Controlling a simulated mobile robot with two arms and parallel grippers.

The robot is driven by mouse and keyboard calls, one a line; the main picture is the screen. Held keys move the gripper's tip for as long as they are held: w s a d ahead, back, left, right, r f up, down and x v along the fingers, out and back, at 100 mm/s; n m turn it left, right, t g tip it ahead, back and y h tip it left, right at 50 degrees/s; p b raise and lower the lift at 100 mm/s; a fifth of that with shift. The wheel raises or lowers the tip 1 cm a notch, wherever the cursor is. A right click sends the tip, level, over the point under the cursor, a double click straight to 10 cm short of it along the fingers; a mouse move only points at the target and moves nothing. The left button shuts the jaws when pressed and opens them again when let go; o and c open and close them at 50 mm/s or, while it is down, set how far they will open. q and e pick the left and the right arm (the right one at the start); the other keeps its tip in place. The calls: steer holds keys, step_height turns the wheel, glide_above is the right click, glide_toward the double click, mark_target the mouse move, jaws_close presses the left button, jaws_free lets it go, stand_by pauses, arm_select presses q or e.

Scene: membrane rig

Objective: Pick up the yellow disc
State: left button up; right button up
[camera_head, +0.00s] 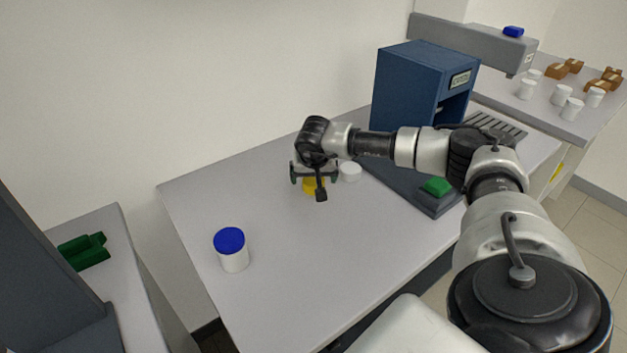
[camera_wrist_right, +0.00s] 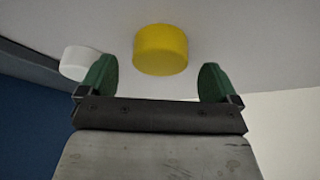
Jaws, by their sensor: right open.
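The yellow disc (camera_head: 312,187) lies on the grey table, partly hidden behind my right gripper (camera_head: 315,178) in the head view. In the right wrist view the yellow disc (camera_wrist_right: 161,49) is a short, thick cylinder. It sits beyond the gap between the two green fingers of the right gripper (camera_wrist_right: 157,82), roughly centred. The fingers are apart and nothing is held between them. I cannot tell how far the fingertips are from the disc. My left gripper shows in neither view.
A white disc (camera_head: 350,172) is close beside the yellow one; it also shows in the right wrist view (camera_wrist_right: 78,62). A blue-lidded white jar (camera_head: 232,251) stands front left on the grey table (camera_head: 290,280). A blue machine (camera_head: 412,85) with a green block (camera_head: 437,186) on its base stands right.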

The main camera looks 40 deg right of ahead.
steer(key=shift+x, duration=0.95)
steer(key=shift+c, duration=0.3)
steer(key=c, duration=0.9)
steer(key=shift+r, duration=0.1)
